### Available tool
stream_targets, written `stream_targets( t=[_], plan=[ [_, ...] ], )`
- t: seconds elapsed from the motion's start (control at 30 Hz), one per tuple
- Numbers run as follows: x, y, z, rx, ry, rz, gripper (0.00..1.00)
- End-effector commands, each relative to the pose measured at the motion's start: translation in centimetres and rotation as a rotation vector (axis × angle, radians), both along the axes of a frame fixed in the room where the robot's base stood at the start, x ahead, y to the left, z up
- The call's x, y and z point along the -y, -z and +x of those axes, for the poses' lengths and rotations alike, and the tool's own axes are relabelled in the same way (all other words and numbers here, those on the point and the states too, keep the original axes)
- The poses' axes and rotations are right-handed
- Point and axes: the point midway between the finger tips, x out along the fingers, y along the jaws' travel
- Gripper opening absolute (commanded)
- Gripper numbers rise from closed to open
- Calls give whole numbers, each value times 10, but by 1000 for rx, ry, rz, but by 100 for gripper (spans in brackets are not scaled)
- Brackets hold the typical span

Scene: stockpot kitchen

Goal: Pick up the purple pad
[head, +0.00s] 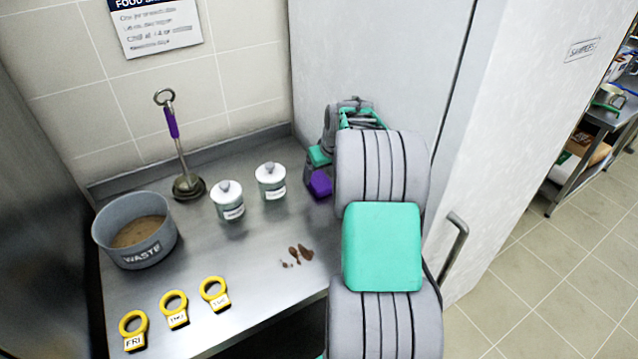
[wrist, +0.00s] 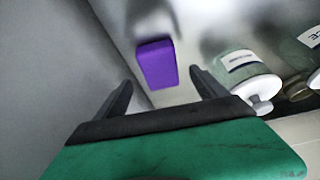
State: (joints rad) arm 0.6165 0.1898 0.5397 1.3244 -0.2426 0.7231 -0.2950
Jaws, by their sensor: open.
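The purple pad (head: 320,184) lies on the steel counter, to the right of two white lidded jars in the head view. In the wrist view the purple pad (wrist: 156,64) lies ahead of my gripper (wrist: 158,88), roughly centred between the two dark fingers. The fingers are apart and nothing is between them. In the head view my arm hides the fingertips and part of the area around the pad. I cannot tell the exact gap between the fingers and the pad.
Two lidded jars (head: 229,201) (head: 271,181) stand left of the pad; one jar (wrist: 243,75) is close to the right finger in the wrist view. A grey waste tub (head: 106,243), yellow ring tags (head: 174,309) and brown scraps (head: 300,253) are on the counter. A white wall panel stands behind.

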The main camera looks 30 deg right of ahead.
Motion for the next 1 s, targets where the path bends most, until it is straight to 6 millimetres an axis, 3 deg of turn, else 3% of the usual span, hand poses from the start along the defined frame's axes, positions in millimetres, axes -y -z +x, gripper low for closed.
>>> stream_targets(
  t=[0.23, 0.5, 1.0],
  plan=[
    [1, 38, 14, -3, -1, 2, 82],
    [1, 45, 18, 1, 0, -1, 82],
    [1, 45, 17, 1, 0, -1, 41]
  ],
)
